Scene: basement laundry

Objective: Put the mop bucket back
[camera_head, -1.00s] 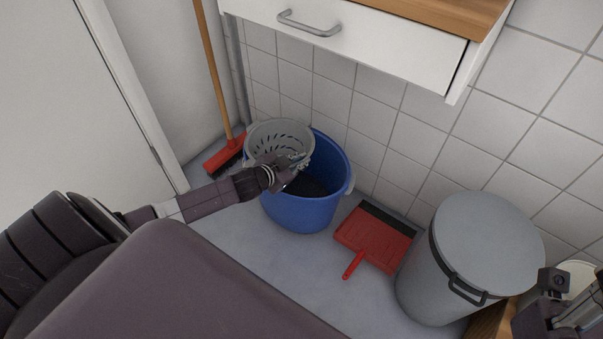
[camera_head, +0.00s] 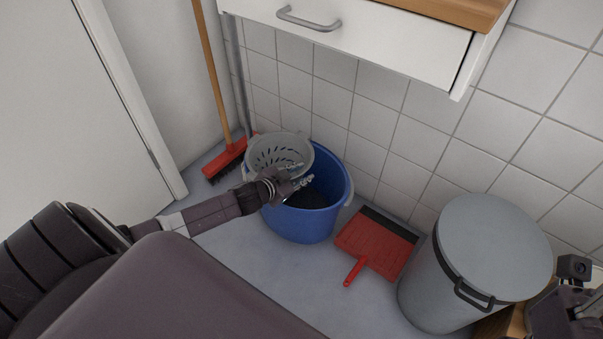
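The blue mop bucket (camera_head: 302,225) stands on the floor by the tiled wall, with a grey perforated wringer (camera_head: 266,150) in the left part of its top. Its inside is dark on the right. My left gripper (camera_head: 300,174) is over the bucket's near left rim, beside the wringer. Its fingers are spread apart, with nothing visible between them; whether they touch the bucket I cannot tell. My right gripper (camera_head: 585,310) is partly in view at the lower right corner, cut off by the frame, so its fingers do not show clearly.
A broom with a red head (camera_head: 227,157) leans left of the bucket. A red dustpan (camera_head: 375,243) lies to its right, then a grey lidded bin (camera_head: 470,265). A white drawer unit (camera_head: 370,35) overhangs the wall. A white door (camera_head: 70,110) is at left.

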